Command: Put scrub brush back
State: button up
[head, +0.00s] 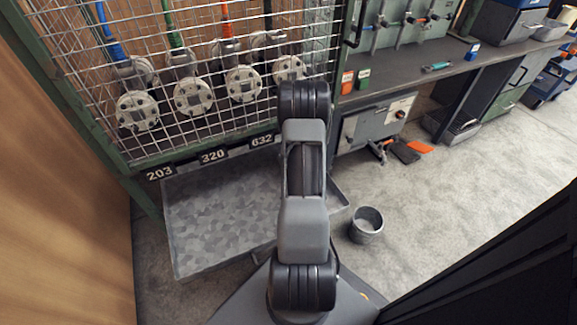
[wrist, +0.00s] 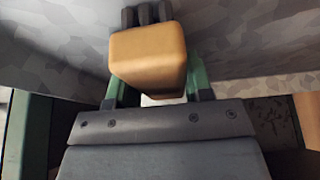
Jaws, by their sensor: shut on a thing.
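In the wrist view, my gripper (wrist: 156,88) is shut on the scrub brush (wrist: 150,55), a tan block with dark tufts at its far end. The green fingers stand on either side of the block. Grey mottled metal lies behind the brush, but I cannot tell whether they touch. In the head view my arm reaches toward the mesh cage, and its own links hide the gripper and the brush.
A grey metal tray (head: 215,225) lies below the mesh cage (head: 205,65), which holds several flanged pipes. A grey bucket (head: 367,226) stands on the floor right of my arm. A workbench (head: 415,65) is at the back right. Open floor lies right of the bucket.

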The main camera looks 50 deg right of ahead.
jog(key=shift+f, duration=0.15)
jog(key=o, duration=0.8)
jog(key=shift+o, duration=0.2)
jog(key=shift+r+p, duration=0.4)
jog(key=shift+r, duration=0.2)
jog(key=p+v, duration=0.3)
jog(key=v, duration=0.8)
jog(key=shift+s+p, duration=0.2)
jog(key=shift+p, duration=0.15)
jog(key=shift+r, duration=0.1)
